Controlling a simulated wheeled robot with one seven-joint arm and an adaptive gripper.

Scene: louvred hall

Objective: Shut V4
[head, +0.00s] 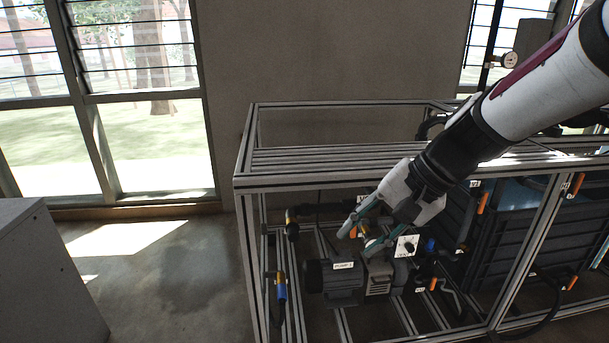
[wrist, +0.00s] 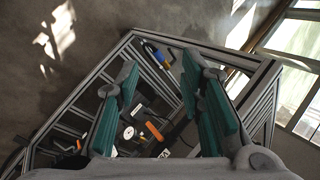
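Several orange valve handles show on the frame's piping; their tags are too small to read surely, so I cannot tell which is V4. One orange handle (head: 353,231) shows close by my gripper (head: 356,243) in the head view. In the wrist view an orange handle (wrist: 153,131) lies between the two teal fingers of my gripper (wrist: 158,80), beyond them and next to a white disc (wrist: 128,132). The fingers are spread apart with nothing held. I cannot tell whether either finger touches a handle. The gripper reaches down into the frame, partly hiding the pipes behind.
A metal profile frame (head: 330,181) surrounds the pump (head: 333,281) and piping, its top rails near my arm. Other orange handles (head: 482,203) sit at the right by dark crates (head: 514,235). A grey cabinet (head: 45,280) stands left; the floor between is clear.

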